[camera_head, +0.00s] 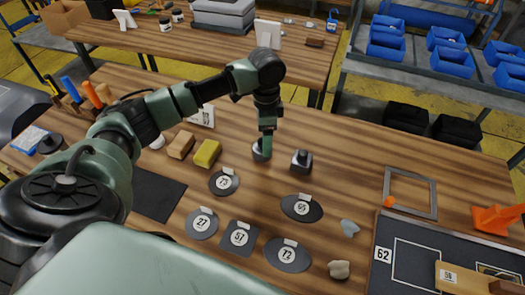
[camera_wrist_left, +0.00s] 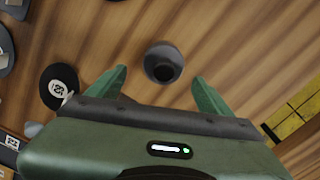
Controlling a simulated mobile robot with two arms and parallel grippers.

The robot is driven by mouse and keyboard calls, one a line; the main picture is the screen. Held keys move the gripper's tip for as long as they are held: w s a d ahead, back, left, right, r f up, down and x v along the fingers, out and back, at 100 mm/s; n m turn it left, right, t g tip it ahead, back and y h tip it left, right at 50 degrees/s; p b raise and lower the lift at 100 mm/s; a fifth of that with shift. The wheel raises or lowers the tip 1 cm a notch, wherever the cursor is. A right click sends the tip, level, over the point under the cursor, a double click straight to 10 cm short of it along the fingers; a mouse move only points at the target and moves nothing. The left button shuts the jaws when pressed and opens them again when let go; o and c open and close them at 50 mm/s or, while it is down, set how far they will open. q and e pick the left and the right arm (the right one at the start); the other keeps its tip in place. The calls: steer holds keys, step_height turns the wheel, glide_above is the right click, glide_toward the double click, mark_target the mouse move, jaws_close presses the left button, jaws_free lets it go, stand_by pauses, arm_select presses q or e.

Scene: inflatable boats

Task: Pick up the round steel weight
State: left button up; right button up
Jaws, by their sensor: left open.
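The round steel weight (camera_head: 260,153) stands on the wooden table, partly hidden in the head view by my left gripper (camera_head: 267,144), which points down over it. In the left wrist view the weight (camera_wrist_left: 162,57) is a grey round body with a dark round spot, seen ahead of the gap between the two green fingers of my left gripper (camera_wrist_left: 159,80). The fingers are apart, one to each side of it. No contact shows. My right gripper is in neither view.
A dark block with a knob (camera_head: 301,161) stands close to the right of the weight. A yellow sponge (camera_head: 207,153) and a tan block (camera_head: 181,145) are to the left. Several dark numbered patches, including patch 72 (camera_head: 287,254), lie nearer. A metal frame (camera_head: 410,193) lies right.

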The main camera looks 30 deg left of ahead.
arm_select(q)
steer(key=f, duration=0.3)
steer(key=f+p, duration=0.1)
steer(key=shift+s+a+f, duration=0.15)
steer(key=shift+a+f, duration=0.2)
steer(key=shift+a, duration=0.05)
steer(key=shift+f, duration=0.5)
jaws_close()
steer(key=shift+r, duration=0.15)
